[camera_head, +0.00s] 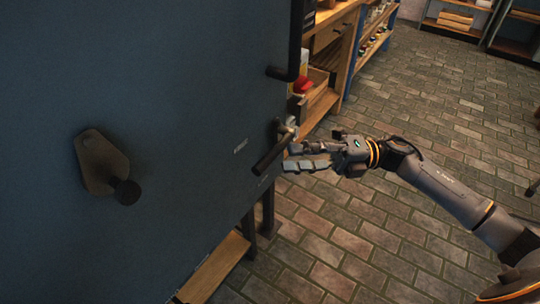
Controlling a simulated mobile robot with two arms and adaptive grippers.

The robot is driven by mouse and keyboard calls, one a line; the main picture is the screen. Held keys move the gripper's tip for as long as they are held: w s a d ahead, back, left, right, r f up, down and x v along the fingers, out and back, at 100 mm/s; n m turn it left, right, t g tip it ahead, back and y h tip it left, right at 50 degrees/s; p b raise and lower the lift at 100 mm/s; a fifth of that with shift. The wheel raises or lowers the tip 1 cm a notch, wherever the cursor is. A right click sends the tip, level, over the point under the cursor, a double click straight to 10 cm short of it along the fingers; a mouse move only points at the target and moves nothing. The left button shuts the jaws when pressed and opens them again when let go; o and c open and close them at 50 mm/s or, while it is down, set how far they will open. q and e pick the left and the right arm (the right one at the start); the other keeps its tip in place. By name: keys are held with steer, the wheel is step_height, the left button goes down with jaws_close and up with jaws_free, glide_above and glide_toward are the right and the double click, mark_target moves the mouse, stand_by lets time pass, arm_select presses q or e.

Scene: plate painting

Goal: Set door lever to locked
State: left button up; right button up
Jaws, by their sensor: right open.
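A large dark blue door (150,60) fills the left of the head view. A dark lever (267,158) with a brassy pivot is at the door's right edge and slants down to the left. My right gripper (290,158) comes in from the right. Its fingers are open, with their tips close to the lever; whether they touch it I cannot tell. My left gripper is not in view.
A dark knob on a plate (103,164) is on the door at left. Wooden shelving (338,45) with a red item (303,86) stands behind the door's edge. The brick floor (420,110) is mostly clear.

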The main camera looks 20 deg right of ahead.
mark_target(269, 160)
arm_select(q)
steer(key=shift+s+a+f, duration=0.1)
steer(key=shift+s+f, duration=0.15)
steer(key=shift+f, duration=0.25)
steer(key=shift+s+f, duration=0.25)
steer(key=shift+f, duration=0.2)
arm_select(e)
steer(key=a, duration=0.6)
steer(key=shift+w+r, duration=0.4)
steer(key=shift+c, duration=0.4)
jaws_close()
